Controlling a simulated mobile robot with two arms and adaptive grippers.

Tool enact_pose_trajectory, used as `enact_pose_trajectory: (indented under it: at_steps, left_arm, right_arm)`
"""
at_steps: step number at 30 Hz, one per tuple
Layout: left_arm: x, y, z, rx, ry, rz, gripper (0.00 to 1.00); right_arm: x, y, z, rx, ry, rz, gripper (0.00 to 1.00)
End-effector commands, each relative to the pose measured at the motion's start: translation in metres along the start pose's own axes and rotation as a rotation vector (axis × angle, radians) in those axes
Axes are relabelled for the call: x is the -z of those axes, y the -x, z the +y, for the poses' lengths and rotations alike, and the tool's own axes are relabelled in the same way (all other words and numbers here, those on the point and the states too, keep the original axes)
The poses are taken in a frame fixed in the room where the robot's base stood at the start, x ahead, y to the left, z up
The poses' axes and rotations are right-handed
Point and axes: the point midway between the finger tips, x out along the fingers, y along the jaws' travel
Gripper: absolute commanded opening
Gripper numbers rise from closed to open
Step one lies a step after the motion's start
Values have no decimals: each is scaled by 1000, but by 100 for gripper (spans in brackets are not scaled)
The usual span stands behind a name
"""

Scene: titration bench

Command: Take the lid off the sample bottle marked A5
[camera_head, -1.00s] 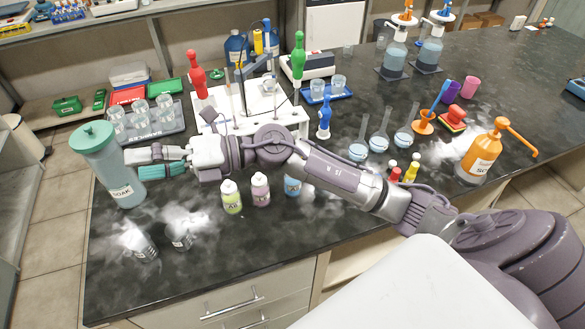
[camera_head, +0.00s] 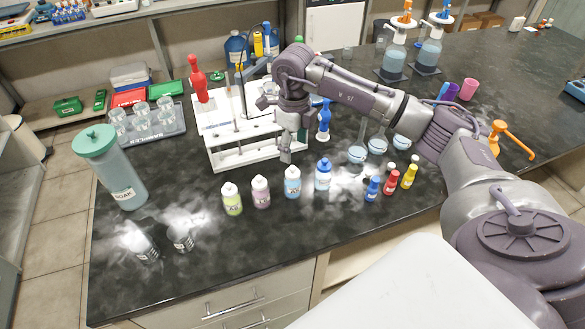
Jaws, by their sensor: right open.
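Several small sample bottles with white or blue tops stand upright in a loose row on the dark bench: a green one (camera_head: 232,201), a pink one (camera_head: 261,193), a light blue one (camera_head: 292,184) and a blue-capped one (camera_head: 323,176). Their labels are too small to read surely, so I cannot tell which is A5. My right gripper (camera_head: 292,152) points down, open and empty, above and behind the light blue bottle, in front of the white burette stand. It appears apart from every bottle. My left gripper is not in view.
A tall teal-lidded SOAK bottle (camera_head: 113,172) stands at the left edge. Small dropper bottles in blue (camera_head: 372,189), red and yellow stand right of the row, with round flasks (camera_head: 377,146) behind.

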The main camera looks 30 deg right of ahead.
Motion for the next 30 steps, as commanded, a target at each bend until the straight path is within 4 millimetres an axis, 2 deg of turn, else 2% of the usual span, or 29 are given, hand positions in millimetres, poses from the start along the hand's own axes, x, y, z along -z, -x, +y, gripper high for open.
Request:
enact_pose_trajectory:
  at_steps: [3,11,15,19,28,30]
  left_arm:
    - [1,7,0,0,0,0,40]
    - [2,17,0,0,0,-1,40]
    - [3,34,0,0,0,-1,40]
    - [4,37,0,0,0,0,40]
    - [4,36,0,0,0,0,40]
    - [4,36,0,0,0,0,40]
  right_arm:
    - [0,-17,1,-3,0,1,70]
    - [-1,-36,2,-4,2,1,70]
    - [-2,-56,3,-4,1,2,70]
    - [-3,-75,2,-3,0,0,70]
    - [-3,-82,2,-2,2,-3,70]
    - [-3,-82,2,-2,2,-3,58]
